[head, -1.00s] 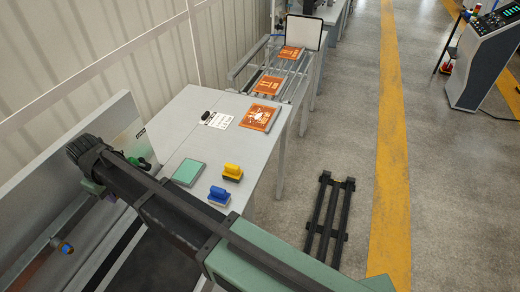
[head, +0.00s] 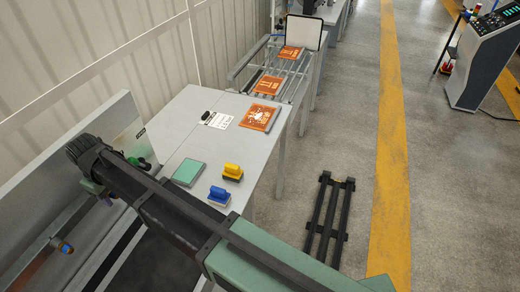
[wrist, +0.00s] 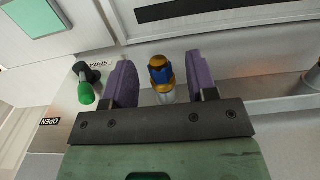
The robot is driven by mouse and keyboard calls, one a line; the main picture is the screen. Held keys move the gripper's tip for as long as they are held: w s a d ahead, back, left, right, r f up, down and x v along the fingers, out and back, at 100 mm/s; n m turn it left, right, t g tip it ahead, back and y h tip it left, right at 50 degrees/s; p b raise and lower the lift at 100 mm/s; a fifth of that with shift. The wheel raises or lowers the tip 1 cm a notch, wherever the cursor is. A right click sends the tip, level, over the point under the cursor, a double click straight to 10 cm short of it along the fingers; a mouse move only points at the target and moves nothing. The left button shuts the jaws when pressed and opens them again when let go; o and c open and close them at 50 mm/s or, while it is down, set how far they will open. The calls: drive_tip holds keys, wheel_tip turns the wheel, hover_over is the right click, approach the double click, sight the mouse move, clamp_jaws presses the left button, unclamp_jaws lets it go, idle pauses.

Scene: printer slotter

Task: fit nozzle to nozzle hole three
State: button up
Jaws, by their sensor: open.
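My gripper (wrist: 162,82) is open, with two purple fingers apart in the wrist view. A nozzle with a blue and gold top and a silver lower part (wrist: 161,71) shows between the fingers, with gaps on both sides. Its lower end is hidden behind my gripper's dark crossbar. In the head view, a small blue and orange piece (head: 65,247) shows at the far left, by the printer's rail; I cannot tell whether it is the same nozzle. In the head view my arm largely hides the gripper. I cannot make out nozzle hole three.
A green-handled valve (wrist: 86,91) stands left of the fingers, near labels. A silver fitting (wrist: 313,76) is at the right edge.

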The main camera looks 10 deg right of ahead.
drive_tip(key=shift+r, duration=0.1)
wheel_tip(320, 180, up, 11)
drive_tip(key=p, duration=1.1)
drive_tip(key=shift+f, duration=0.2)
